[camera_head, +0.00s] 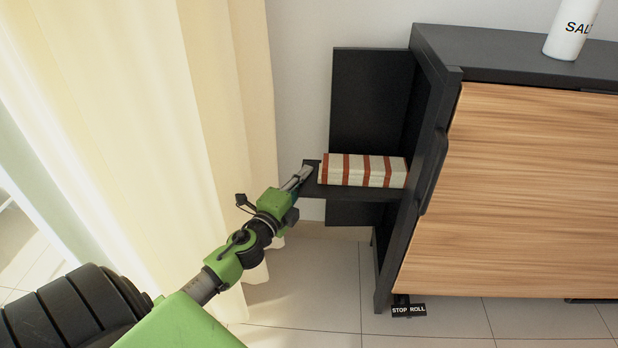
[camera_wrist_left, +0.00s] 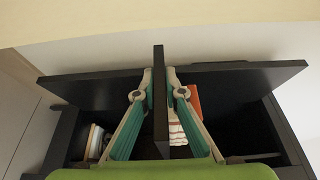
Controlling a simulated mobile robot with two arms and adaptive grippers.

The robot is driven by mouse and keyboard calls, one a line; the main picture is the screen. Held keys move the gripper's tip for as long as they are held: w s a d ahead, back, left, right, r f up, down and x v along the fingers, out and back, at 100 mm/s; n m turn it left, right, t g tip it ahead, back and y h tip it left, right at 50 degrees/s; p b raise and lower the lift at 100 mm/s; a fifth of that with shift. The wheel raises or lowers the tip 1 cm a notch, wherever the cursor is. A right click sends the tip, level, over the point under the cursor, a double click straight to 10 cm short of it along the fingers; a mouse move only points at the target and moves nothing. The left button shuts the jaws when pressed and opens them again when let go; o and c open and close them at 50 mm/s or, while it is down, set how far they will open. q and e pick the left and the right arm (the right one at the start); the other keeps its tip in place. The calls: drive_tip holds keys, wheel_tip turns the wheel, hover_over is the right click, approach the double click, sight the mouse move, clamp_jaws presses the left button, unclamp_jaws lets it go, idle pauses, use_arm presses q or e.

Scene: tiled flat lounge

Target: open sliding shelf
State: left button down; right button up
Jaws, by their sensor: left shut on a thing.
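The black sliding shelf (camera_head: 370,105) stands out from the left end of the cabinet (camera_head: 421,190), with an upright panel and a flat board. A striped red and cream stack (camera_head: 362,170), maybe books or boxes, lies on the board. My left gripper (camera_head: 303,172) is at the board's outer left edge. In the left wrist view, the teal fingers of my left gripper (camera_wrist_left: 158,88) are on both sides of the thin black board (camera_wrist_left: 160,110) and grip it. The right gripper does not show.
A cream curtain (camera_head: 215,110) hangs left of the shelf, close to my left arm. A white salt bottle (camera_head: 571,30) stands on the cabinet top. The cabinet has a wood front (camera_head: 520,190). Tiled floor (camera_head: 310,290) lies clear below the shelf.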

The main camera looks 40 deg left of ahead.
use_arm(q)
drive_tip(key=c, duration=2.1)
unclamp_jaws()
drive_tip(key=shift+s+a, duration=0.15)
drive_tip(key=shift+a, duration=0.1)
drive_tip(key=shift+s, duration=0.1)
drive_tip(key=s+d, duration=0.2)
drive_tip(key=s, duration=0.9)
drive_tip(key=shift+s, duration=0.35)
